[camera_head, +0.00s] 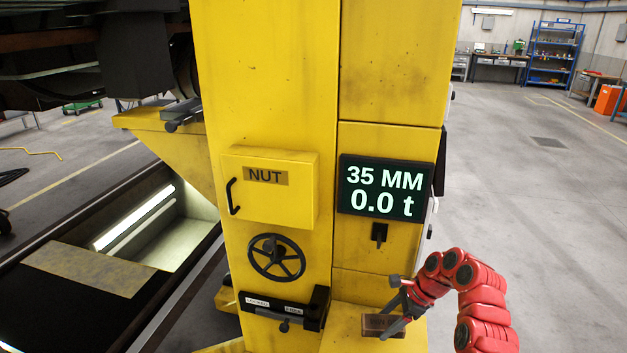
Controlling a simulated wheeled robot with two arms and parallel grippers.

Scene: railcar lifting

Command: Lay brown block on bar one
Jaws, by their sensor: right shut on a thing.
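The brown block (374,323) is at the yellow ledge at the foot of the lifting column, low right of the picture's middle. My right gripper (392,318), on the red arm, is shut on the block from the right, and its fingers hide part of it. I cannot tell whether the block still touches the ledge. No bar is labelled as bar one. A yellow bracket (165,128) juts left from the column under the dark railcar underside, with a grey piece (181,110) on it. My left gripper is not in view.
The yellow column (265,75) carries a NUT box (270,187), a display (384,188) reading 35 MM and 0.0 t, a handwheel (276,258) and a dark lever unit (285,309). An open pit (180,225) lies left. The floor at right is clear.

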